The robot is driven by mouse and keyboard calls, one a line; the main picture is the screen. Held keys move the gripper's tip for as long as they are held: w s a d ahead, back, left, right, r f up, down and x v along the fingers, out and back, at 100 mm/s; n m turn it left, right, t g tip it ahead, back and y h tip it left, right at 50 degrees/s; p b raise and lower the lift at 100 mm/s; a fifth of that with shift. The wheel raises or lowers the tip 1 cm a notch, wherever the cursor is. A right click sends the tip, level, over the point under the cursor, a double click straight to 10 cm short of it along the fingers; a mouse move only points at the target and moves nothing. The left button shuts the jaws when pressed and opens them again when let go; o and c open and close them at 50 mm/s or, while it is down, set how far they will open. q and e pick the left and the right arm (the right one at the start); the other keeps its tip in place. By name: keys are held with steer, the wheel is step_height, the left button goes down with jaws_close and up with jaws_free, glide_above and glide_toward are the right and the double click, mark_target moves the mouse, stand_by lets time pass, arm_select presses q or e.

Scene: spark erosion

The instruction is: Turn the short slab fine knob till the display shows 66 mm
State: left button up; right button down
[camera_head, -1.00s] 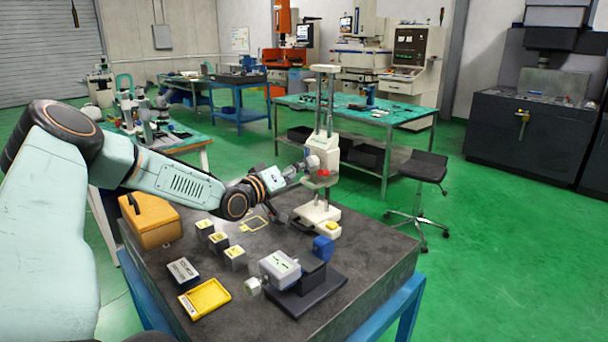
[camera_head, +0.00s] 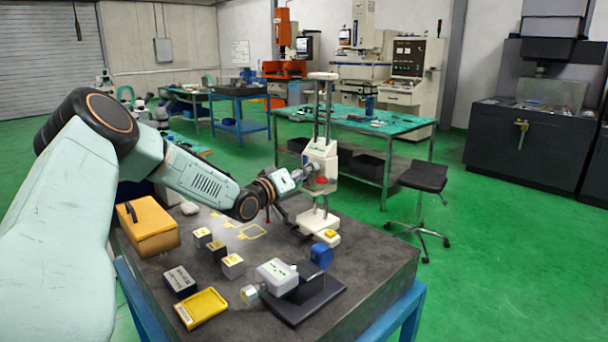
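A white height gauge (camera_head: 322,148) with twin upright columns stands at the back of the dark stone-topped table. Its carriage sits partway up the columns and has a small red part (camera_head: 322,180) on its front. My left gripper (camera_head: 308,173) reaches in from the left and is at the left side of this carriage. Its fingertips are small and overlap a grey, knob-like part there, so I cannot tell whether they are closed on it. The short slab fine knob cannot be told apart, and no display reading is legible. My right gripper is not in view.
The stone table (camera_head: 360,262) also bears an orange case (camera_head: 148,228), several small grey blocks, a yellow tray (camera_head: 203,307) and a white-grey device (camera_head: 277,275) on a black base. A stool (camera_head: 424,180) stands behind right. The table's right side is mostly clear.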

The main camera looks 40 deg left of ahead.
arm_select(q)
steer(key=shift+a, duration=0.15)
steer(key=c, duration=0.7)
steer(key=shift+n, duration=0.5)
steer(key=o, duration=1.2)
steer(key=shift+s, duration=0.15)
steer(key=shift+c, duration=0.2)
